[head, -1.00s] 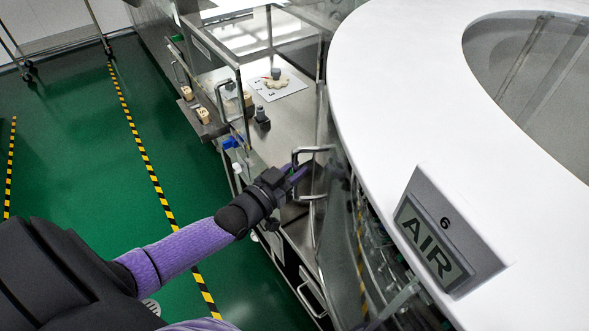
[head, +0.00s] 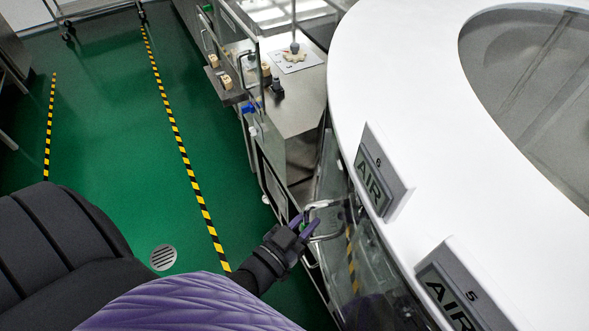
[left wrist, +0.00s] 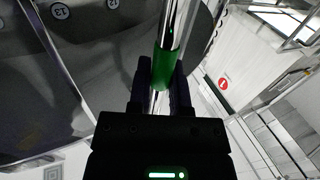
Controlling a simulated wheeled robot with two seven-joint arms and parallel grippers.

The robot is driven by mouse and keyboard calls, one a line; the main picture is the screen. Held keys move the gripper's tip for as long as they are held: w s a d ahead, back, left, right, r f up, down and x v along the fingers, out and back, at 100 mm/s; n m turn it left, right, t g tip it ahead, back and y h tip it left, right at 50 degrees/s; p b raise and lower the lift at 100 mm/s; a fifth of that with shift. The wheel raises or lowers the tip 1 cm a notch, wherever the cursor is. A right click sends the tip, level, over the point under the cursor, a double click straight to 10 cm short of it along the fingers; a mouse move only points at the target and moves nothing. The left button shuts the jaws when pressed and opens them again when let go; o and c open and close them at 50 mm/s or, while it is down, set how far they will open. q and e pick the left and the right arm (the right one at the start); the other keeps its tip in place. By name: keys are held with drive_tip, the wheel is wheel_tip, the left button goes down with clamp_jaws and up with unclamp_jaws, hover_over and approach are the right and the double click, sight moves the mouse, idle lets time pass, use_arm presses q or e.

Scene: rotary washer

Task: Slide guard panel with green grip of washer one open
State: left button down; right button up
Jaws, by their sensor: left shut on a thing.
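My left gripper (head: 303,224) is shut on the metal bar handle (head: 325,206) of a clear guard panel (head: 366,262) on the washer's side. In the left wrist view, the fingers (left wrist: 164,70) close around the upright shiny bar, and its green grip (left wrist: 178,72) shows between and just beyond the fingertips. The green is not clear in the head view. The washer (head: 400,100) has a large white round top with a sign reading AIR 6 (head: 376,180) above the panel. My right gripper is not in view.
A steel bench (head: 300,115) with a glass guard stands beyond the handle, carrying a small dark-knobbed part (head: 294,50). A second AIR sign (head: 450,290) is nearer. Green floor (head: 110,130) with striped tape lies open at the left.

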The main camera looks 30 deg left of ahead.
sight(342, 253)
use_arm(q)
drive_tip(key=s+d, duration=0.6)
drive_tip(key=d, duration=0.1)
drive_tip(key=shift+s+d+f+p, duration=0.1)
drive_tip(key=shift+s+d+p, duration=0.15)
drive_tip(key=shift+s+p, duration=0.15)
drive_tip(key=shift+s+d, duration=0.15)
drive_tip(key=shift+d, duration=0.15)
drive_tip(key=shift+r, duration=0.2)
drive_tip(key=c, duration=0.6)
unclamp_jaws()
drive_tip(key=shift+a, duration=0.1)
drive_tip(key=shift+o, duration=0.2)
